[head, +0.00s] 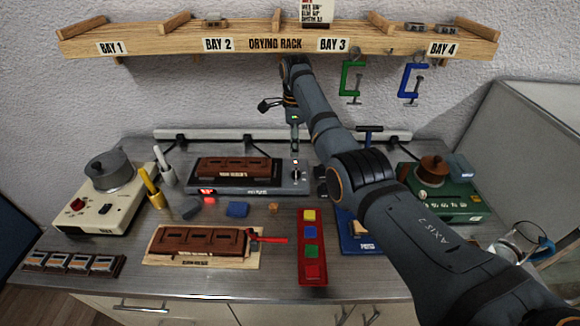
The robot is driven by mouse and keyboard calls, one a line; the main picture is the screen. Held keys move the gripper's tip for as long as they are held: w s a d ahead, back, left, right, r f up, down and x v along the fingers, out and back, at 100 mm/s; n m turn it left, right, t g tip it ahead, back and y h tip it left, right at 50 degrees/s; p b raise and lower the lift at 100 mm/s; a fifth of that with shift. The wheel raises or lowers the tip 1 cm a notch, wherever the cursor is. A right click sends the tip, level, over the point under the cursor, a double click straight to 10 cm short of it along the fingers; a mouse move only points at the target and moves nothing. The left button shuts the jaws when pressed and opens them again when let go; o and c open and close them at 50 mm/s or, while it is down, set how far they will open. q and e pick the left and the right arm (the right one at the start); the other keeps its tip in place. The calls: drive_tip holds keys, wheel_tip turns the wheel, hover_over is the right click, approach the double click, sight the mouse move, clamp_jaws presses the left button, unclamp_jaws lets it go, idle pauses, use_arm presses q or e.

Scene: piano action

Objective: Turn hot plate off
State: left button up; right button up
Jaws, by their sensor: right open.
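A flat grey appliance (233,187), which looks like the hot plate, stands at the back middle of the bench. A brown block (237,168) lies on it, and a red light or display (207,192) glows at its front left. A dark knob (296,174) with a pale mark is at its right end. My right gripper (295,151) points down just above the knob, open and small in the picture; I see no contact. My right arm covers the bench right of the knob. My left gripper is out of view.
A cream appliance (93,212) with a grey pot stands left, and a green one (451,200) with a brown pot right. A red tray (312,270) of coloured blocks and a brown block on a board (158,258) lie in front. The drying rack (380,42) hangs above.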

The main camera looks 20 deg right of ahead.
drive_tip(key=p, duration=0.2)
hover_over(296, 171)
drive_tip(key=f, duration=0.3)
drive_tip(key=shift+s+f, duration=0.2)
drive_tip(key=shift+f, duration=0.2)
drive_tip(key=shift+w+f, duration=0.15)
drive_tip(key=shift+f, duration=0.4)
drive_tip(key=shift+w+f, duration=0.15)
drive_tip(key=shift+f, duration=0.4)
wheel_tip(296, 171, down, 3)
drive_tip(key=shift+s+r+b, duration=0.1)
drive_tip(key=shift+b, duration=0.25)
drive_tip(key=shift+f, duration=0.2)
drive_tip(key=shift+c, duration=0.6)
drive_tip(key=c, duration=0.9)
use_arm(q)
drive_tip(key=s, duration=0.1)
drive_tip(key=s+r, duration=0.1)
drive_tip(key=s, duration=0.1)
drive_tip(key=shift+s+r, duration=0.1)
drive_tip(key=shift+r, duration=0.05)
use_arm(e)
clamp_jaws()
